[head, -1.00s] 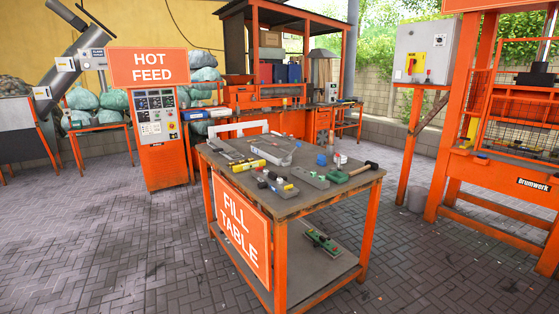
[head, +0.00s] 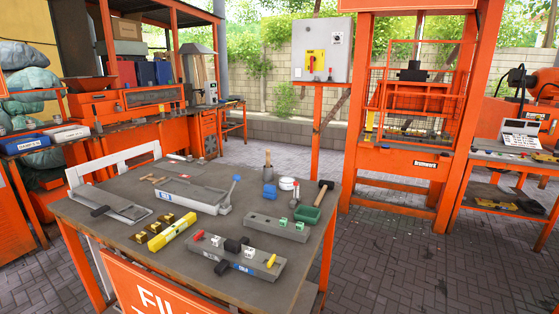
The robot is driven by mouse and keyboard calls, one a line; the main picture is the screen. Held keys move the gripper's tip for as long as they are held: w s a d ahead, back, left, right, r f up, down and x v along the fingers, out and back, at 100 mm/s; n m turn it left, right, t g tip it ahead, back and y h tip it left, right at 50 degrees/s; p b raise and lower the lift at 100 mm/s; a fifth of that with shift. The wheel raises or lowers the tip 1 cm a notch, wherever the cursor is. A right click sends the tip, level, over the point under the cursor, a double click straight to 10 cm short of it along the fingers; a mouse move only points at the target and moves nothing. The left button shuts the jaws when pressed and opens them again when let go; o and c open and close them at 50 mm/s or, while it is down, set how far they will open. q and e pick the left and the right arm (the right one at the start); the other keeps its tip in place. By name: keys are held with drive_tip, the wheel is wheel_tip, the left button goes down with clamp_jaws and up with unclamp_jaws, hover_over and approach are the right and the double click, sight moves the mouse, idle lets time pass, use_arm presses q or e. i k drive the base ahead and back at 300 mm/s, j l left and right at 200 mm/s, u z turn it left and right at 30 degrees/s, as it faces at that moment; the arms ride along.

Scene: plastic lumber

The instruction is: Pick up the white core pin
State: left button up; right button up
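The orange fill table (head: 110,228) stands close in front of me. On its near side lies a grey block (head: 240,262) with small coloured pieces along it: a red one (head: 199,235), a black one (head: 235,245), a yellow one (head: 271,261) and small white pieces (head: 250,252). I cannot tell for sure whether one of these white pieces is the white core pin. A second grey block (head: 272,228) behind it carries small green and white pieces (head: 301,227). Neither of my grippers is in view.
An orange press (head: 415,165) stands behind at right; paving between is clear.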

sight(215, 241)
drive_tip(key=i+j+z, duration=0.25)
drive_tip(key=j, duration=0.4)
drive_tip(key=j+z, duration=0.3)
drive_tip(key=j, duration=0.35)
drive_tip(key=i+j+z, duration=0.1)
drive_tip(key=j+z, duration=0.15)
drive_tip(key=j, duration=0.45)
